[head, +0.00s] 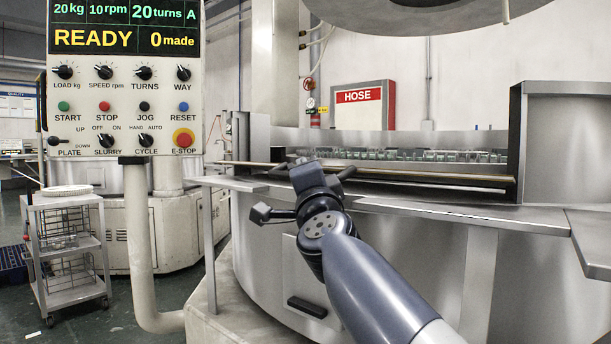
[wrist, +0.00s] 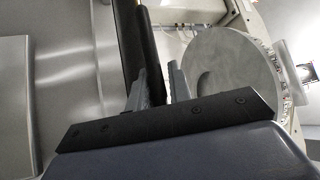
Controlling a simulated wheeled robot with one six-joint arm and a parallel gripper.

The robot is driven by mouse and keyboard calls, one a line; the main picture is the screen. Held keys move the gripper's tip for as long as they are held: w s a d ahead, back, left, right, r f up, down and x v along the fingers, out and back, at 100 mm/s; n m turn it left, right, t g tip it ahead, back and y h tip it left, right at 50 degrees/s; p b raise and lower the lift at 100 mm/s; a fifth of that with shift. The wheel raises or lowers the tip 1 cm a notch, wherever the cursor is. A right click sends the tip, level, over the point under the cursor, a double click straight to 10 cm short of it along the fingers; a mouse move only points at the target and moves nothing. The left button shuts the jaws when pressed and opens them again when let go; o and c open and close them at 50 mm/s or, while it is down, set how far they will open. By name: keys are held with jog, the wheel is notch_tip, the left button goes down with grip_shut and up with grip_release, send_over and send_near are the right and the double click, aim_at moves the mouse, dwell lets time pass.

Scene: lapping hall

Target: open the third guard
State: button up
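My gripper (head: 322,170) is in front of the opening in the steel rim of the machine, near a long dark bar (head: 430,177) along its front edge. In the wrist view, the two grey fingers of my gripper (wrist: 160,78) stand apart. A thick black bar (wrist: 137,40) runs down behind the left finger and toward the gap; whether it touches either finger I cannot tell. A tall steel panel (head: 565,140) stands at the right of the opening. No guard is marked with a number, so I cannot tell which is the third.
A control panel (head: 125,95) reading READY hangs at the left on a bent post (head: 140,250). A wire trolley (head: 72,250) stands beyond it. A steel ledge (head: 450,211) juts out in front of the opening. A HOSE cabinet (head: 361,108) stands behind.

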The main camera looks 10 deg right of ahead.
jog(key=o, duration=0.3)
jog(key=shift+o, duration=0.2)
jog(key=shift+s, duration=0.15)
jog(key=v, duration=1)
jog(key=shift+s+f+p, duration=0.2)
jog(key=shift+s+p, duration=0.05)
jog(key=shift+p, duration=0.15)
jog(key=shift+c, duration=0.3)
